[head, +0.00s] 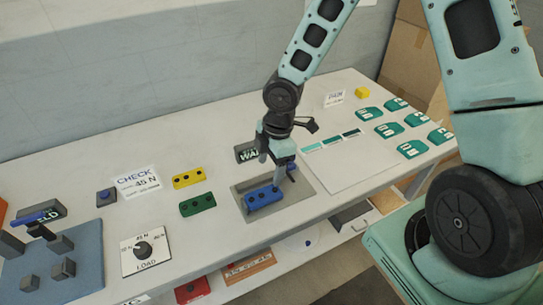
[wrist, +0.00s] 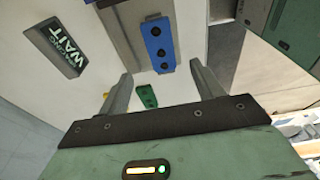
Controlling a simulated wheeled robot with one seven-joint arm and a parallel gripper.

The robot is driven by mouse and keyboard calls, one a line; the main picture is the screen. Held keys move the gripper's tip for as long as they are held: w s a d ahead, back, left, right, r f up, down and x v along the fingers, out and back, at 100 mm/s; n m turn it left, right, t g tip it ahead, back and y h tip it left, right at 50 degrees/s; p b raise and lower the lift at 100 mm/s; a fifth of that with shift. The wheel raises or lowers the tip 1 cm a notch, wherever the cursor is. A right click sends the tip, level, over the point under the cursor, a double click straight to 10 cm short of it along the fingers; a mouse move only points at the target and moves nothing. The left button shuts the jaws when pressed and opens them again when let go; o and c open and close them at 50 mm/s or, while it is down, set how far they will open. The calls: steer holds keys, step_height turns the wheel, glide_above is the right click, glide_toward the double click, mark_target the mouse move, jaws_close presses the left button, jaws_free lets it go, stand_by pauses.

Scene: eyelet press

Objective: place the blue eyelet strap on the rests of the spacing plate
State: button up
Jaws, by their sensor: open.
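The blue eyelet strap (head: 262,199), with dark holes along it, lies at the front left part of the grey spacing plate (head: 301,188). In the wrist view the strap (wrist: 158,46) shows beyond the fingertips, near the top, beside a grey part of the plate (wrist: 122,32). I cannot tell whether it sits on the rests. My gripper (head: 281,178) is open above the plate, just right of the strap in the head view. Its two fingers (wrist: 161,82) show apart with nothing held. A small blue patch (head: 291,168) shows behind the gripper; I cannot tell what it is.
A "WAIT" sign (head: 247,152) stands behind the plate. Yellow (head: 188,177) and green (head: 198,204) straps lie to its left, with the LOAD dial (head: 146,251) nearer the front. A blue-grey fixture (head: 58,278) is far left. A white sheet (head: 345,165) and several teal pieces lie right.

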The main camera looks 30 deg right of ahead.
steer(key=s+a+r+m, duration=0.4)
steer(key=s+r+m, duration=0.1)
steer(key=s+r, duration=0.4)
steer(key=s+a+r+m+h, duration=0.1)
steer(key=s+a+r+m, duration=0.2)
steer(key=s+r+m, duration=0.2)
steer(key=s+r, duration=0.3)
steer(key=s, duration=0.3)
steer(key=shift+a+r, duration=0.35)
steer(key=shift+a, duration=0.05)
